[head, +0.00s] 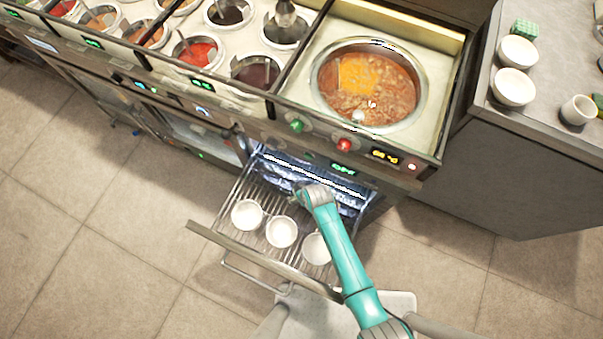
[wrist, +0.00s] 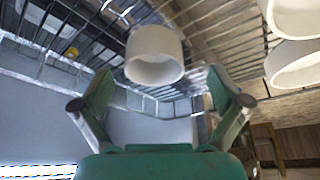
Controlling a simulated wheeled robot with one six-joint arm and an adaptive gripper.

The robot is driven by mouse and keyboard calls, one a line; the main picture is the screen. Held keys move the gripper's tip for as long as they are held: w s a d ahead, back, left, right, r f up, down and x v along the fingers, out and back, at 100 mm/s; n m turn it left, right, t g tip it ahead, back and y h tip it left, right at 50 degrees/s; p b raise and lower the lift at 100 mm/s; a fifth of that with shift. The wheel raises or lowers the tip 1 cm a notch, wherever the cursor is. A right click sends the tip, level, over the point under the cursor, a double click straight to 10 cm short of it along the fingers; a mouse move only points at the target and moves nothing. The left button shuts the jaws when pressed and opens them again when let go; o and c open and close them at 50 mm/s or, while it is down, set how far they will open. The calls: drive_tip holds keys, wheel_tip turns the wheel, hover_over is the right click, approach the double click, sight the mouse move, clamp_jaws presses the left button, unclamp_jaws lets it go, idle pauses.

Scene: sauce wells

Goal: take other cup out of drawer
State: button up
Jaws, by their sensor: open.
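Three white cups stand in a row in the open wire drawer: a left cup (head: 247,214), a middle cup (head: 281,231) and a right cup (head: 316,248), partly behind my arm. My gripper (head: 302,194) is over the back of the drawer (head: 232,258), behind the row. In the wrist view my gripper (wrist: 158,82) is open and empty. One white cup (wrist: 154,58) appears ahead, between the lines of the two fingertips, with no visible contact. Two more white cups (wrist: 295,62) show at the upper right. Which cup is ahead, I cannot tell.
Above the drawer is the counter with a pot of orange-brown soup (head: 368,82) and several sauce wells (head: 200,52). White bowls (head: 514,87) and a cup (head: 578,110) stand on the right counter (head: 548,120). The drawer front (head: 262,262) is pulled out over the tiled floor.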

drive_tip(key=shift+d+x, duration=0.15)
drive_tip(key=shift+x, duration=1.1)
drive_tip(key=shift+d+x, duration=0.15)
drive_tip(key=shift+x, duration=1.1)
drive_tip(key=shift+w, duration=0.2)
drive_tip(key=c, duration=1.3)
